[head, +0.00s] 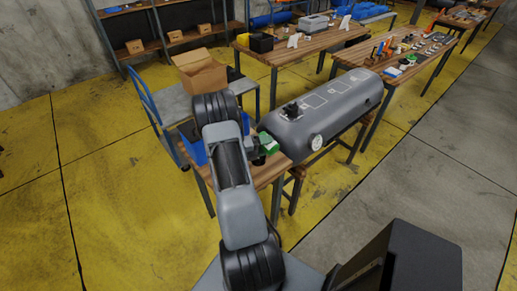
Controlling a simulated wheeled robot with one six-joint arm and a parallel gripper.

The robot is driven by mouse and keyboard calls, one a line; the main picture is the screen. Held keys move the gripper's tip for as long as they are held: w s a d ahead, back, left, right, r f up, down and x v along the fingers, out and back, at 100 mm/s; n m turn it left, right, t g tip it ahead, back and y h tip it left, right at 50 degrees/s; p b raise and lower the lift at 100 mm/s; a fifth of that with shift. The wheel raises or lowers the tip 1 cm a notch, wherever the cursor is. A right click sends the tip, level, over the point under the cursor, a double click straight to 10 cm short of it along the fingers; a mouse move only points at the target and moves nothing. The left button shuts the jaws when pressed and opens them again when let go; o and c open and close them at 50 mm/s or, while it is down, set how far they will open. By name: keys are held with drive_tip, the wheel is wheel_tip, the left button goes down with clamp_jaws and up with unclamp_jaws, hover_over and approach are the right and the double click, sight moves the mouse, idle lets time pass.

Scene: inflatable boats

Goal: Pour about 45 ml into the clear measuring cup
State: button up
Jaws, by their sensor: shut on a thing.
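My grey and black arm reaches forward over a small wooden table (268,178). My gripper (257,150) is at the table's right side, mostly hidden by the arm, and is shut on a small green container (269,146) with a white patch. The container is close to the near end of a grey inflatable tube. I cannot make out the clear measuring cup; it may be behind my arm or too small to tell. No liquid is visible.
The grey inflatable tube (338,104) lies on a stand right of the small table. A blue bin (192,146) stands left of my arm. A cart with a cardboard box (201,72) is behind. Tool-covered tables (425,50) stand back right. The yellow floor at left is clear.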

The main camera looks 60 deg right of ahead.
drive_tip(key=shift+s+a+f+m+t+b, duration=0.1)
drive_tip(key=shift+f+m+t+b, duration=0.05)
drive_tip(key=shift+f+m+b, duration=0.25)
drive_tip(key=shift+s+f+m+t+b, duration=0.15)
drive_tip(key=shift+f+m+b, duration=0.15)
drive_tip(key=shift+f, duration=0.15)
drive_tip(key=shift+r, duration=0.3)
drive_tip(key=shift+r+m+y, duration=0.1)
drive_tip(key=shift+m+y, duration=0.2)
